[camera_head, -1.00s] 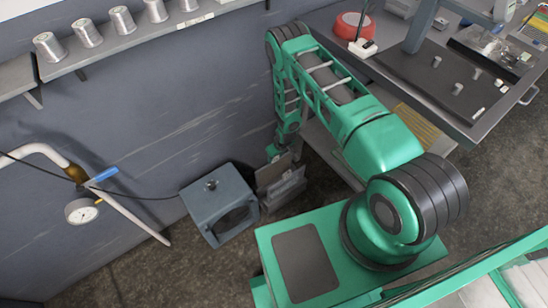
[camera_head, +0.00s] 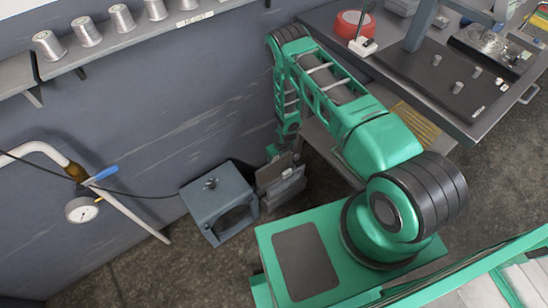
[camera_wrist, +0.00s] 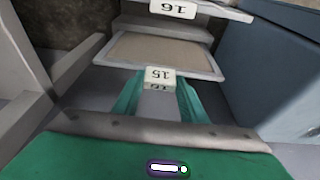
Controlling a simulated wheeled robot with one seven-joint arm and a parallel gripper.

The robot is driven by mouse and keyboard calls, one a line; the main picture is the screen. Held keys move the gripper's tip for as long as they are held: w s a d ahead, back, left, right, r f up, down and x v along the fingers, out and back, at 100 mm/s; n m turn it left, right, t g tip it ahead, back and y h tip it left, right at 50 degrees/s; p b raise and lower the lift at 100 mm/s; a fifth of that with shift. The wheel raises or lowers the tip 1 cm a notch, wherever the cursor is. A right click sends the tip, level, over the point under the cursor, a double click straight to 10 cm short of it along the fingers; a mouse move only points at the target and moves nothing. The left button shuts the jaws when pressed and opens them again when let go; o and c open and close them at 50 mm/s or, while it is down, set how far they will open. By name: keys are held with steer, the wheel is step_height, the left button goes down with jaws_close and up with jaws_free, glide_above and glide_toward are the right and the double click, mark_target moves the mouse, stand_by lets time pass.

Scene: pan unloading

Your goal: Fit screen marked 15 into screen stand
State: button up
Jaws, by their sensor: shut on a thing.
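My gripper (camera_wrist: 158,90) is shut on the tab of the screen marked 15 (camera_wrist: 155,52), a framed panel with a tan face; its number looks upside down in the wrist view. Whether the held screen sits in a slot cannot be told.
A blue-grey box with an opening (camera_head: 218,200) stands close to the left of the stand. A workbench (camera_head: 450,95) stands to the right. A pipe with a gauge (camera_head: 82,210) is at the left wall; a shelf of spools (camera_head: 88,32) is above.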

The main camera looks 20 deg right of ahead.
steer(key=shift+f, duration=0.65)
stand_by(0.4)
steer(key=o, duration=1.2)
steer(key=shift+r, duration=0.15)
steer(key=v, duration=1)
steer(key=shift+s+r, duration=0.15)
steer(key=shift+r, duration=0.05)
